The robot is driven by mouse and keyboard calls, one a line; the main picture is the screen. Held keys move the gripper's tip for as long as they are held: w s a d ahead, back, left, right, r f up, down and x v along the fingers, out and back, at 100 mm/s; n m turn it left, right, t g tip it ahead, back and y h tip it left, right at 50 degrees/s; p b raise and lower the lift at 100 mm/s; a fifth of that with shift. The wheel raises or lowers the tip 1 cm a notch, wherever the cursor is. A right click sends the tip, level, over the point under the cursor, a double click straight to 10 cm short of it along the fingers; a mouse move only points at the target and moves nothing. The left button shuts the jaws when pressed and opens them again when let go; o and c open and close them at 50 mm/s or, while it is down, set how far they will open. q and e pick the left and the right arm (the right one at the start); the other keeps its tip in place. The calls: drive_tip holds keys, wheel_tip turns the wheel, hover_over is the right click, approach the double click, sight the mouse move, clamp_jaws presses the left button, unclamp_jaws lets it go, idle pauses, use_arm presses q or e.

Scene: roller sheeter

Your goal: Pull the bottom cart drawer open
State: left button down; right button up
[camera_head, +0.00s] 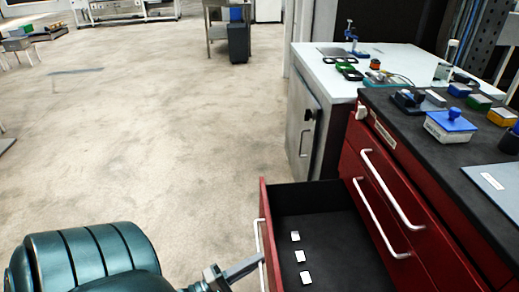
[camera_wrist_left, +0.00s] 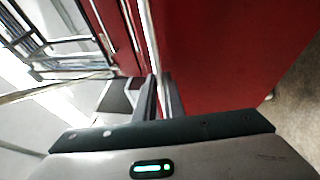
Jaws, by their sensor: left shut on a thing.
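The red cart (camera_head: 400,187) stands at the right. Its lowest visible drawer (camera_head: 323,197) is pulled out, showing a dark inside. Several small white blocks (camera_head: 300,256) lie in it. Its pale bar handle (camera_head: 258,236) runs along the front. My left gripper (camera_head: 255,264) is shut on this handle from outside. The left wrist view shows the fingers (camera_wrist_left: 160,95) closed around the bar (camera_wrist_left: 150,35), beside the red drawer front (camera_wrist_left: 215,50). My right gripper is not in view.
Two shut drawers with pale handles (camera_head: 389,198) sit above the open one. Blue, green and yellow boxes (camera_head: 450,125) stand on the cart's dark top. A white-topped bench (camera_head: 340,80) stands behind. The floor (camera_head: 150,140) left of the drawer is clear.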

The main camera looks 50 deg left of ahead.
use_arm(q)
drive_tip(key=c, duration=1.8)
unclamp_jaws()
drive_tip(key=shift+c, duration=0.2)
drive_tip(key=shift+s, duration=0.1)
